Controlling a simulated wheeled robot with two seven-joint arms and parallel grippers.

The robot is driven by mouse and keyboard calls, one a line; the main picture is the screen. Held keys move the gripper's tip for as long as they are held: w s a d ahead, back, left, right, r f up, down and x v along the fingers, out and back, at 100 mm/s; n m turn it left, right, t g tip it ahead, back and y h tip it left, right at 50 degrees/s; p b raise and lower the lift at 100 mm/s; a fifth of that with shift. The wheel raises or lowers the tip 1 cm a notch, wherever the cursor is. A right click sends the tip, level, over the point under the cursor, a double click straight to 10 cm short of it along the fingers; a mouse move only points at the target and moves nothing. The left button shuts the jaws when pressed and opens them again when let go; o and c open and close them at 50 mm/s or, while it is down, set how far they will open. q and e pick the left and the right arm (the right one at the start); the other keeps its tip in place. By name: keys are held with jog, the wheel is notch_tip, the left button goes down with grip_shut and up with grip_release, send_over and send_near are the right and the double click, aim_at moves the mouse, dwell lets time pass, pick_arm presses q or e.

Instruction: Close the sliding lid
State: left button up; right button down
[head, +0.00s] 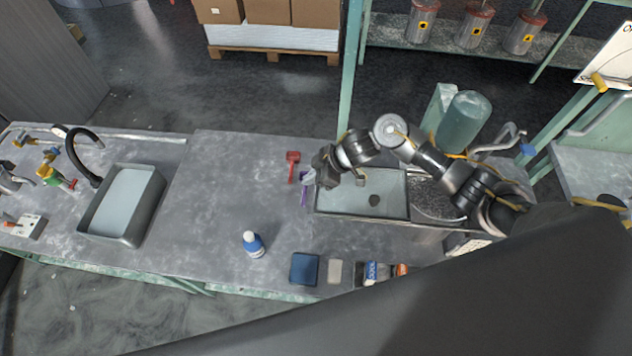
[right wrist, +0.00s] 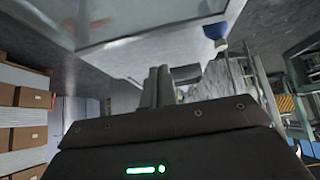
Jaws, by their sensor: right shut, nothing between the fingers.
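A shallow rectangular grey sink-like tray (head: 350,204) with a pale rim is set in the worktop to the right of centre in the head view, with a dark round spot on its floor. I cannot tell which part is the sliding lid. My right gripper (head: 311,179) is shut and empty by the tray's left end, above the worktop. In the right wrist view the closed fingers (right wrist: 156,86) point at a pale surface, with a large framed grey panel (right wrist: 130,20) above them. My left gripper is not in view.
A red tool (head: 292,165) and a purple item (head: 304,193) lie near the right gripper. A blue-and-white bottle (head: 253,244) stands in front. A dark blue box (head: 304,268) and small packets line the front edge. The worktop's left middle is clear.

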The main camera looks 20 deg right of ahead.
jog(key=f, duration=0.1)
jog(key=d+f+p, duration=0.1)
jog(key=f+p, duration=0.1)
jog(key=shift+s+d, duration=0.3)
jog(key=shift+s, duration=0.05)
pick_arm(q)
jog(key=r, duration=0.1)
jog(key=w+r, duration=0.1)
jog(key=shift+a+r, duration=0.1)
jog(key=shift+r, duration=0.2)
pick_arm(e)
jog(key=shift+f, duration=0.1)
